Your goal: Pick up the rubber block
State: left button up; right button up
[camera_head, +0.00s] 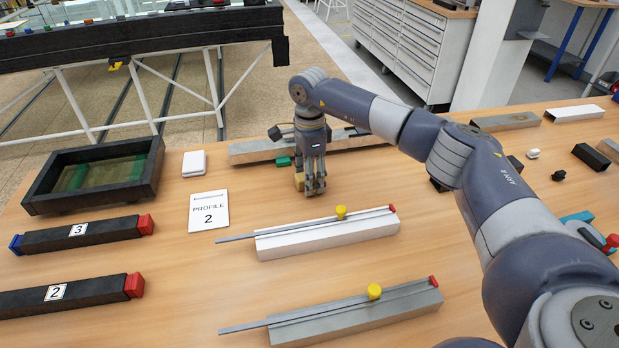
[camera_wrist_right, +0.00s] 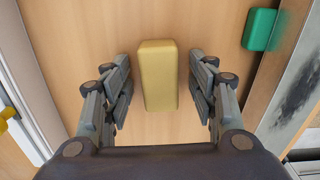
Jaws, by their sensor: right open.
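A tan-yellow block (camera_wrist_right: 158,75) lies on the wooden table, between the spread fingers of my right gripper (camera_wrist_right: 158,92) in the right wrist view. Clear gaps separate it from both fingers. In the head view my right gripper (camera_head: 314,190) points down over the table, and the tan-yellow block (camera_head: 299,182) shows partly behind its fingers. A small green block (camera_wrist_right: 260,29) lies to the right in the wrist view; it also shows in the head view (camera_head: 283,161). Neither block is labelled, so I cannot tell by sight which is rubber. My left gripper is not in view.
A long grey profile (camera_head: 250,152) lies just behind the gripper. A white profile with a yellow knob (camera_head: 330,236) lies in front of it, and a grey one (camera_head: 360,315) nearer. A profile card (camera_head: 208,210) and a black tray (camera_head: 148,178) stand left.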

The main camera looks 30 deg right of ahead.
jog(key=c, duration=1.2)
jog(key=shift+o, duration=0.2)
notch_tip(320, 180, up, 10)
jog(key=shift+b, duration=0.65)
jog(key=shift+o, duration=1.1)
jog(key=shift+r, duration=0.1)
jog(key=shift+c, duration=0.5)
